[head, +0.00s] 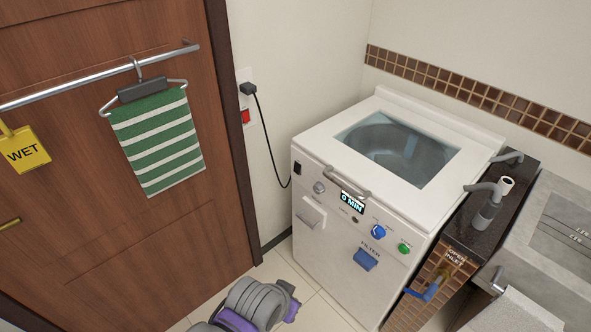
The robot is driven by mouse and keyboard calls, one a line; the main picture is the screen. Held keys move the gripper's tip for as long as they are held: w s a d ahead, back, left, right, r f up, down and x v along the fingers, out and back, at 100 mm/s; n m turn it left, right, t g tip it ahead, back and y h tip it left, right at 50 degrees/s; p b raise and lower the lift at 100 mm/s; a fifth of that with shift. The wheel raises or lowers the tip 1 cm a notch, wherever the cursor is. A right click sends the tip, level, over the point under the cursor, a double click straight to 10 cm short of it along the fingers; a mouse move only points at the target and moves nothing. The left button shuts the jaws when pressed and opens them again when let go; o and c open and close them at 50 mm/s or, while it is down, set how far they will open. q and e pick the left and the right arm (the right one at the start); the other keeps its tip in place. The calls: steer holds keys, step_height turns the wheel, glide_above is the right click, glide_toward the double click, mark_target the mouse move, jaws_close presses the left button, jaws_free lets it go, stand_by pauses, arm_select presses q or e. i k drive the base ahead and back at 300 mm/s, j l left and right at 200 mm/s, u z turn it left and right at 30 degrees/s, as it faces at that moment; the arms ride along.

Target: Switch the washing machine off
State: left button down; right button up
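The white washing machine (335,238) stands against the wall in the middle right of the head view. Its glass lid (400,150) is closed. The lit display (349,202) on its front reads "0 MIN". A small black switch (297,167) is at the front's upper left corner; its position is too small to tell. A silver knob (318,187), a blue knob (379,232) and a green button (404,248) are also on the front. A black plug (248,88) sits in the wall above a red wall switch (246,117). Neither of my grippers is in view.
A brown door (100,230) with a rail (90,78), striped towel (158,140) and yellow WET tag (25,149) is at left. A dark counter (507,185) with a tap and a grey sink unit (550,260) stand right. Some tiled floor is clear before the machine.

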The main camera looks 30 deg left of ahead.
mark_target(297, 169)
steer(key=i+j+u, duration=0.25)
steer(key=u, duration=0.15)
steer(key=i+j+u, duration=0.1)
steer(key=i+u, duration=0.55)
steer(key=u, duration=0.15)
